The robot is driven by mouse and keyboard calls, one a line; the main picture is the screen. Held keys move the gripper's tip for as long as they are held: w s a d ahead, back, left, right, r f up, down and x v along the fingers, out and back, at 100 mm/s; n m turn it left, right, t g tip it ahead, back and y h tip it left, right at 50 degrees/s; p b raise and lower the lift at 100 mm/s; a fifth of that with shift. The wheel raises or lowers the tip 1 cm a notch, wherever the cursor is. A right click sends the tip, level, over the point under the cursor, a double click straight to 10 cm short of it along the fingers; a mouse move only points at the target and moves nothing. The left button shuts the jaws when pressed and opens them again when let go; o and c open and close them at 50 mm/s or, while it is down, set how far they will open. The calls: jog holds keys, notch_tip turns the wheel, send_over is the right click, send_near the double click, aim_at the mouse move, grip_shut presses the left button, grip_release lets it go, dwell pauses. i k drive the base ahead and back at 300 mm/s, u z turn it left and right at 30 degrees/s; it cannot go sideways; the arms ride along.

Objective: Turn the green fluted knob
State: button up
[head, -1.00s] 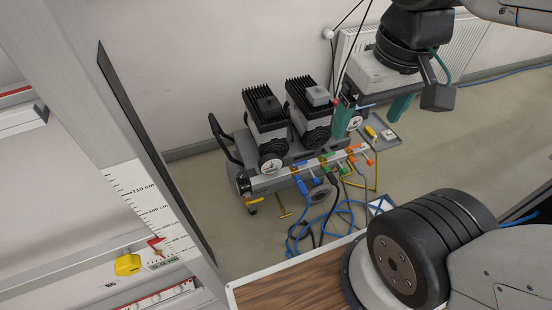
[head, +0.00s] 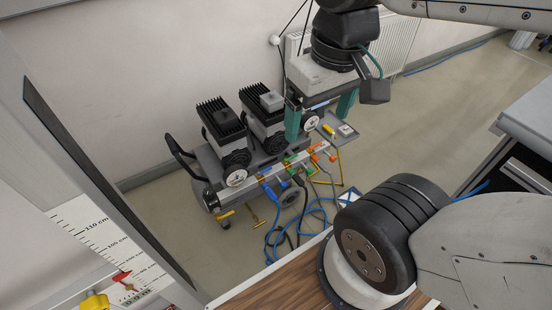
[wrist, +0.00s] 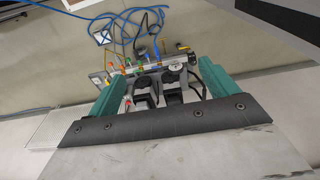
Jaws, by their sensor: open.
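A compressor (head: 225,125) with two finned black heads stands on the floor by the wall. Along its front runs a manifold (head: 240,180) with blue, green and orange fittings. The green fitting (head: 297,158) is small, and I cannot make out fluting on it. It also shows as a tiny green spot in the wrist view (wrist: 128,62). My gripper (head: 320,114) is open and empty, its teal fingers pointing down in front of the compressor's right end in the picture. In the wrist view my gripper (wrist: 160,88) spreads widely around the distant compressor, touching nothing.
Blue hoses (head: 305,215) lie coiled on the floor before the manifold. A small grey tray (head: 340,131) holds a yellow item. A wooden top (head: 275,292) lies in front, a grey cabinet (head: 530,125) at the right, and a post with a height scale (head: 105,235) at the left. A radiator (head: 395,45) is behind.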

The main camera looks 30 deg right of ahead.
aim_at(309, 171)
jog(key=k, duration=1.05)
jog(key=z, duration=0.4)
jog(key=i, duration=0.55)
jog(key=z, duration=0.2)
